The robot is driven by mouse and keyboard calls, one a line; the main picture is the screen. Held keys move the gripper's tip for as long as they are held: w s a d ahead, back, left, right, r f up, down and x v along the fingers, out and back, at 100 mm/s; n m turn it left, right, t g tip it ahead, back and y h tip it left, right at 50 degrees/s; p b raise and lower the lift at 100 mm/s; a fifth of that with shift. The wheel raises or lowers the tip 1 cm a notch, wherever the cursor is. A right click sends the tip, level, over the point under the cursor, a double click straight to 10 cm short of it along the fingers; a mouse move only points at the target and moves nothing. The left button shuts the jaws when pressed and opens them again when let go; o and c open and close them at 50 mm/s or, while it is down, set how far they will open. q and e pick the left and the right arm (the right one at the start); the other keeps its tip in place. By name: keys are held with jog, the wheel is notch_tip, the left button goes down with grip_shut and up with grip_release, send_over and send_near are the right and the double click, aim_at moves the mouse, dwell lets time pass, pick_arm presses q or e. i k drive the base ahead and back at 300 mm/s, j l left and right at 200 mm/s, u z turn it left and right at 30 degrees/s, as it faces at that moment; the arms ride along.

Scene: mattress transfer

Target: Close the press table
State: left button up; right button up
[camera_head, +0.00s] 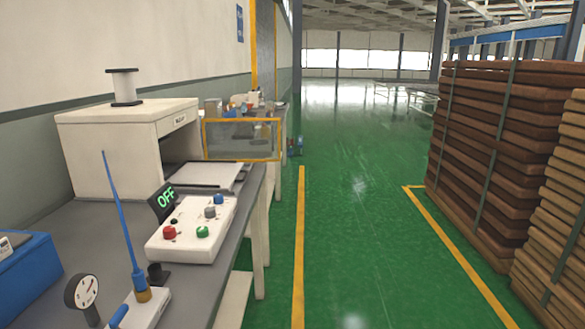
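The press (125,150) is a white box-shaped machine on a grey workbench (95,240) at the left. Its opening faces right, and a flat light-coloured press table (203,174) sticks out of it over the bench. A white control box (190,230) with red, green, grey and blue buttons stands in front of the press table. Neither of my grippers is in the picture.
A yellow-framed clear panel (241,140) stands behind the press table. A gauge (82,293), a blue upright rod (122,222) and a blue box (25,268) are on the near bench. Stacked brown slabs (495,150) stand at the right. The green floor (365,230) between is clear.

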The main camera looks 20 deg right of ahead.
aim_at(221, 176)
jog(key=l+z, duration=0.2)
jog(key=i+l+u, duration=0.25)
jog(key=i+u, duration=0.15)
jog(key=i, duration=0.35)
jog(key=i+l+u, duration=0.35)
jog(key=i, duration=0.4)
jog(key=i+l+u, duration=0.4)
jog(key=i+l, duration=0.25)
jog(key=l, duration=0.1)
